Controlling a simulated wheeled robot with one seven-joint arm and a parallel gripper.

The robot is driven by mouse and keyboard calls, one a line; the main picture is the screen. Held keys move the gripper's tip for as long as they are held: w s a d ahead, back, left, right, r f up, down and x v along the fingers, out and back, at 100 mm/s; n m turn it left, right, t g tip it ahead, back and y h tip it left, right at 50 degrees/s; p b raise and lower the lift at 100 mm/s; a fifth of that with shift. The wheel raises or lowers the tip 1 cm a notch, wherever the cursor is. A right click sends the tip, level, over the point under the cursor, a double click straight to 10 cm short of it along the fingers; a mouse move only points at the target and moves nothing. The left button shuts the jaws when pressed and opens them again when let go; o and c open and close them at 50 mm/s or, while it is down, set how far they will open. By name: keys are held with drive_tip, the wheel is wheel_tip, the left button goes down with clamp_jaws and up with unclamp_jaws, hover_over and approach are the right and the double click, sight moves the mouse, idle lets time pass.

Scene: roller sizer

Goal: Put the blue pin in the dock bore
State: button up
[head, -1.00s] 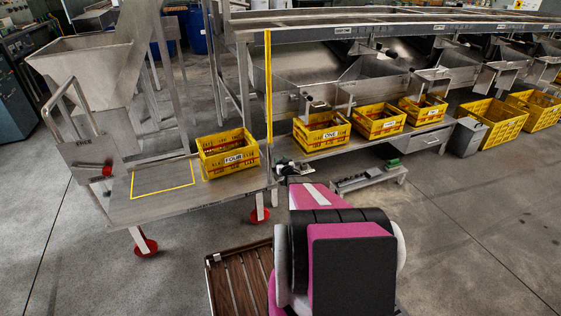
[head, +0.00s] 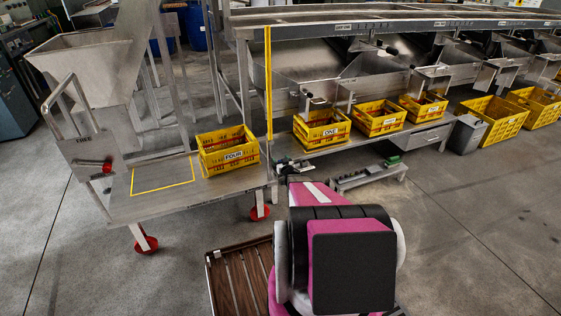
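I cannot make out the blue pin or the dock bore in the head view. My magenta and black arm fills the lower middle and reaches away toward the lower shelf. A small dark and pale part, which looks like my gripper (head: 284,168), shows at the arm's far end, by the right end of the left table. Its fingers are too small and too covered to tell whether they are open or hold anything. A low metal stand (head: 368,177) is on the floor just right of the arm's far end, with a small dark green thing (head: 393,161) at its back.
Yellow crate FOUR (head: 229,165) stands on the wheeled metal table (head: 150,205), right of a yellow outlined square. Several yellow crates, one marked ONE (head: 322,143), line the shelf under the sizer. A slatted wooden rack (head: 238,290) lies at lower left.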

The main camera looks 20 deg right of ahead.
drive_tip(key=s, duration=1.1)
drive_tip(key=shift+d, duration=0.2)
idle(0.4)
